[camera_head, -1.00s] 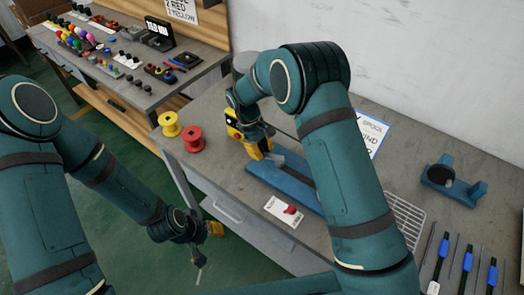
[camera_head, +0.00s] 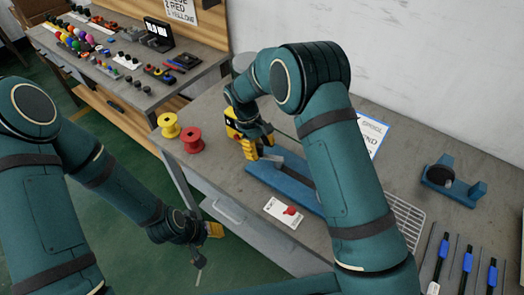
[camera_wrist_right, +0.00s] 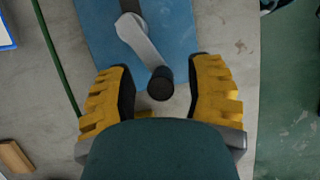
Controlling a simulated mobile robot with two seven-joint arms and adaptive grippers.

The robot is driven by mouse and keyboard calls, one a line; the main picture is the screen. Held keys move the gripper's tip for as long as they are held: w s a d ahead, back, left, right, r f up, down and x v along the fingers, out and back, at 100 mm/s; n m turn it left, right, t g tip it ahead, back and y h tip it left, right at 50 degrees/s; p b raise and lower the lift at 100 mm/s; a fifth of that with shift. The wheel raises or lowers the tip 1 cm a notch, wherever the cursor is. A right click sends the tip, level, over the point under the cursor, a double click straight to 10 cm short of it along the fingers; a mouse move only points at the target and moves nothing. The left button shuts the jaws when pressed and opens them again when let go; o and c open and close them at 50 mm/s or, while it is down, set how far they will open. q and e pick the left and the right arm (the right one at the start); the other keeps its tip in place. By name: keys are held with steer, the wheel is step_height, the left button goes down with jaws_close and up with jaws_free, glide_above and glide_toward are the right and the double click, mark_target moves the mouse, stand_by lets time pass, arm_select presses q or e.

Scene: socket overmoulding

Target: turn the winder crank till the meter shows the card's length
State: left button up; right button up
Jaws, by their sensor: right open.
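The winder has a blue base (camera_head: 285,182) on the grey bench, partly hidden by my right arm. In the right wrist view, its pale crank arm (camera_wrist_right: 140,40) ends in a dark round knob (camera_wrist_right: 160,84). My right gripper (camera_wrist_right: 163,78) is open, with its yellow fingers on either side of the knob and visible gaps between. In the head view my right gripper (camera_head: 256,143) is at the winder's left end. A blue-edged card (camera_head: 374,136) with partly hidden print lies behind my right arm. I cannot make out a meter reading. My left gripper (camera_head: 207,231) hangs beside the bench; its opening is unclear.
A yellow spool (camera_head: 169,125) and a red spool (camera_head: 192,139) stand left of the winder. A white tag with a red piece (camera_head: 284,212) lies in front. A wire rack (camera_head: 405,222), a blue stand (camera_head: 453,183) and blue-handled tools (camera_head: 467,262) are at right.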

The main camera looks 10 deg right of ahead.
steer(key=v, duration=1)
steer(key=shift+r, duration=0.4)
steer(key=shift+a, duration=0.1)
